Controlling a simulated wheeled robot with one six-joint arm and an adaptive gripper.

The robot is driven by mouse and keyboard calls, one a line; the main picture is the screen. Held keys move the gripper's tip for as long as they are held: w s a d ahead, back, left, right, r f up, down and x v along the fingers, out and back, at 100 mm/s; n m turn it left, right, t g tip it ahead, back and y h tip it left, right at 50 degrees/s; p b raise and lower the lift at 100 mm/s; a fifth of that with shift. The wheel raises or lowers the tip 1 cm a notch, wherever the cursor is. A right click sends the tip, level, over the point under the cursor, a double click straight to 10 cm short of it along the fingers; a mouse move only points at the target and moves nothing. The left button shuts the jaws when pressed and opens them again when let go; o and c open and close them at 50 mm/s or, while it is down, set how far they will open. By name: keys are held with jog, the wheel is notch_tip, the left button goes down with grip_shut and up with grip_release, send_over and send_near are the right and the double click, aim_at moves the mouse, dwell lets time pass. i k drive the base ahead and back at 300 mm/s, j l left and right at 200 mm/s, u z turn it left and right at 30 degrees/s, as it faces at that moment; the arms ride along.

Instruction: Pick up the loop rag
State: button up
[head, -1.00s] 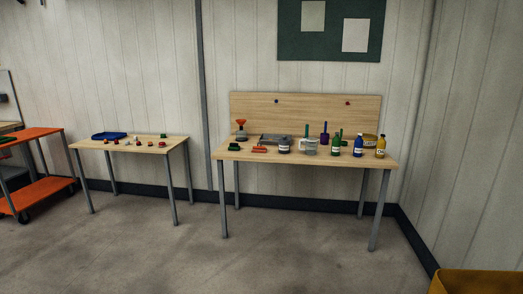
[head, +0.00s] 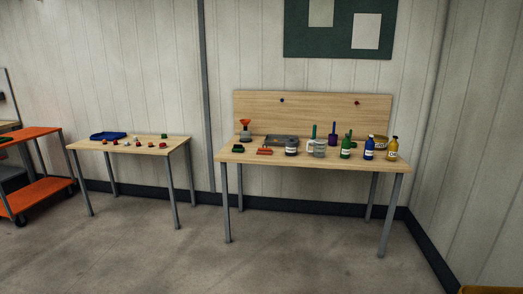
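I cannot make out for certain which item is the loop rag. On the larger wooden table (head: 310,168), a small dark green item (head: 238,149) lies near the left front edge, and a low orange-red item (head: 264,151) lies just right of it. Both are too small to identify. The smaller table (head: 125,148) on the left holds several small red, white and green items, also too small to name. My gripper is not in view.
The larger table also bears a grey tray (head: 281,140), a red-topped funnel (head: 245,126) and several bottles, including a blue one (head: 369,148). A blue tray (head: 107,136) is on the smaller table. An orange cart (head: 38,190) stands left. The floor ahead is clear.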

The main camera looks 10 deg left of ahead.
aim_at(260, 151)
jog(key=i+j, duration=0.45)
jog(key=i, duration=0.15)
jog(key=i+j, duration=0.45)
jog(key=i, duration=0.2)
jog(key=i+j, duration=0.95)
jog(key=i, duration=0.3)
jog(key=i+j, duration=0.45)
jog(key=i, duration=0.15)
jog(key=j+u, duration=0.05)
